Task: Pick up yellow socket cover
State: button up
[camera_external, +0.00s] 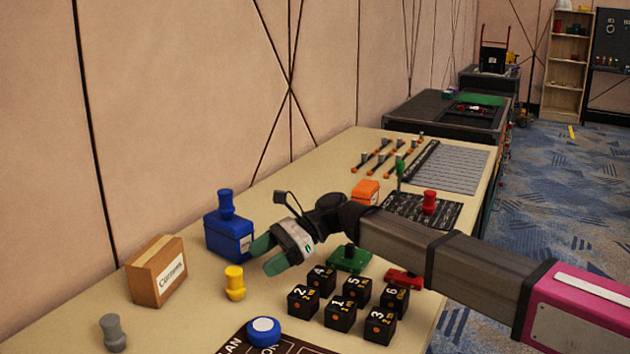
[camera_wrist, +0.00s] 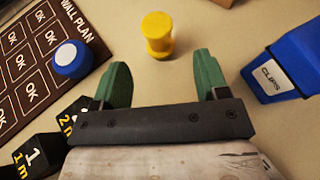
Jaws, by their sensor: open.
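The yellow socket cover (camera_external: 235,283) stands upright on the beige table, between the cardboard box and my gripper. In the wrist view the yellow socket cover (camera_wrist: 158,35) is ahead of the fingertips, near the middle line between them. My gripper (camera_external: 258,257) is open and empty, with green fingers. In the wrist view the gripper (camera_wrist: 162,75) has its fingers wide apart, and the socket cover lies beyond them, not between them. Nothing hides the socket cover in either view.
A blue clips box (camera_external: 229,234) with a blue piece on top stands close to the fingers. A cardboard box (camera_external: 157,270), a grey piece (camera_external: 113,333), a blue round piece (camera_external: 263,332) on the wall plan board (camera_wrist: 30,60) and several black numbered cubes (camera_external: 341,312) stand around.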

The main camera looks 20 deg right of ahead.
aim_at(234, 278)
jog(key=x, duration=0.8)
jog(key=c, duration=1)
